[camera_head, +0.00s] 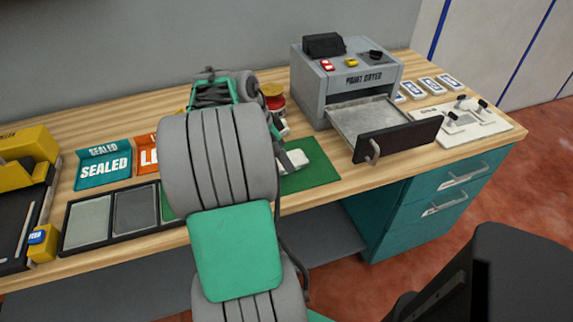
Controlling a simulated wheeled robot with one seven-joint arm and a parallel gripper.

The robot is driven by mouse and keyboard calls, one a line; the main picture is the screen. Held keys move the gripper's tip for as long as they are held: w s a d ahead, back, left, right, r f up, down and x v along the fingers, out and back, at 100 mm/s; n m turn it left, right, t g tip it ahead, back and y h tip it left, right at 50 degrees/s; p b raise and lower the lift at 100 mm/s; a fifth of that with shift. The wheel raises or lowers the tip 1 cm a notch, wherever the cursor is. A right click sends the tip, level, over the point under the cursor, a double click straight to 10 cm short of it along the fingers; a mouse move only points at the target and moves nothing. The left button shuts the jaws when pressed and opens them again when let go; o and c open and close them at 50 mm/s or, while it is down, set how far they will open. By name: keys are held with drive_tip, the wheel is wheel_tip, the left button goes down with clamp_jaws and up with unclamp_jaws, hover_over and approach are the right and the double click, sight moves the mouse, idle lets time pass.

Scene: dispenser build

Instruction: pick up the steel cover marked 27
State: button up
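I cannot make out a steel cover marked 27; no such number is readable in the head view. A flat tray (102,240) at the front left of the bench holds a light grey plate (87,222) and a darker grey plate (136,210). Their markings do not show, and my arm covers the tray's right part. My arm stands in front of the bench's middle. My gripper (284,152) is mostly hidden behind it, near a pale block (295,160) on a green mat (312,177). I cannot see its fingers clearly or whether it touches the block.
A grey paint dryer (350,92) stands at the back with its drawer (398,140) pulled out. Several small cards (425,86) and a white fixture plate (470,125) lie to the right. SEALED (103,165) and orange (147,155) bins stand left, beside yellow equipment (28,145).

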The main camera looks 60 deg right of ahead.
drive_tip(key=shift+x, duration=1.25)
drive_tip(key=shift+c, duration=0.4)
drive_tip(key=c, duration=1.5)
drive_tip(key=shift+r, duration=0.1)
